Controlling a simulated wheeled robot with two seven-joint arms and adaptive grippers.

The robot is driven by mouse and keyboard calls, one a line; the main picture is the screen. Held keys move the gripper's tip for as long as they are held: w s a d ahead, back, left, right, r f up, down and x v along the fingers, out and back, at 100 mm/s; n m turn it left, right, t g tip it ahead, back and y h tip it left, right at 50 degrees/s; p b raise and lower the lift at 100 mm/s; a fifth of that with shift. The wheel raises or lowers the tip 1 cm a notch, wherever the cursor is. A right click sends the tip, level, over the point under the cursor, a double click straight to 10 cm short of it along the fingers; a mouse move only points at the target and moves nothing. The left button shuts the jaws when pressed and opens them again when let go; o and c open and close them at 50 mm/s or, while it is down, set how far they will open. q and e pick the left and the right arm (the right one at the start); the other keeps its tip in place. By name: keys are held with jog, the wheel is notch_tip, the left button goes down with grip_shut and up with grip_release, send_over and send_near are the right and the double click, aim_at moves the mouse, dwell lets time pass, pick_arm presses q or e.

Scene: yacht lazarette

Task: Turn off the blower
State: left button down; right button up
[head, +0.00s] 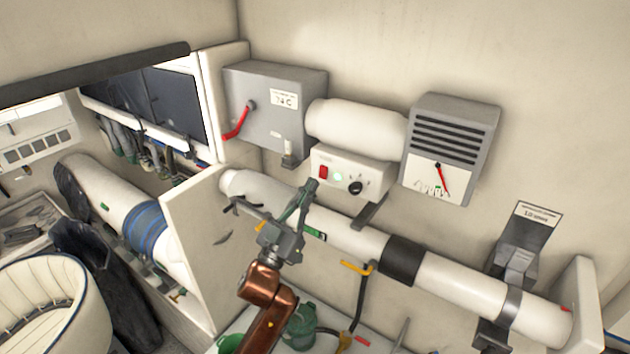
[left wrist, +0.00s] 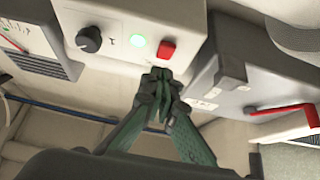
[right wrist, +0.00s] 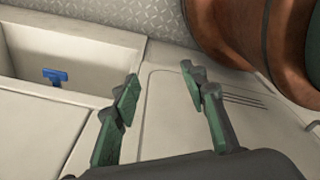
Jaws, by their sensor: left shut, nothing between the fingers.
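A white control box (head: 375,165) on the wall carries a red rocker switch (head: 323,171), a lit green lamp (head: 338,177) and a black knob (head: 355,187). In the left wrist view the red switch (left wrist: 166,50) sits beside the glowing lamp (left wrist: 138,41) and the knob (left wrist: 89,39). My left gripper (head: 312,184) is shut and empty. Its fingertips (left wrist: 160,73) are just below the red switch; whether they touch the box cannot be told. My right gripper (right wrist: 160,74) is open and empty, away from the box, above a pale panel.
A grey box with a red lever (head: 238,121) is left of the control box. A vented gauge box (head: 450,150) is to its right. A white duct (head: 450,285) runs below, with a yellow-handled valve (head: 356,267). A blue handle (right wrist: 55,76) lies in a recess.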

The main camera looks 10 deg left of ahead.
aim_at(323, 174)
pick_arm(q)
jog(key=shift+w+d+f, duration=0.2)
jog(key=shift+w+d, duration=0.05)
jog(key=shift+w, duration=0.3)
jog(key=shift+w+d+f, duration=0.15)
jog(key=shift+w+d, duration=0.1)
jog(key=shift+w, duration=0.3)
jog(key=f+t+b, duration=0.1)
jog(key=b, duration=0.3)
jog(key=shift+w+d, duration=0.1)
jog(key=shift+w, duration=0.3)
jog(key=shift+r+p, duration=0.3)
jog(key=shift+r, duration=0.1)
jog(key=shift+s+a+f, duration=0.25)
jog(key=shift+s+f, duration=0.05)
jog(key=shift+s, duration=0.2)
jog(key=w+f+b+v, duration=0.1)
jog(key=f+b+v, duration=0.1)
jog(key=v, duration=1)
jog(key=shift+w+d+b, duration=0.25)
jog(key=shift+b, duration=0.4)
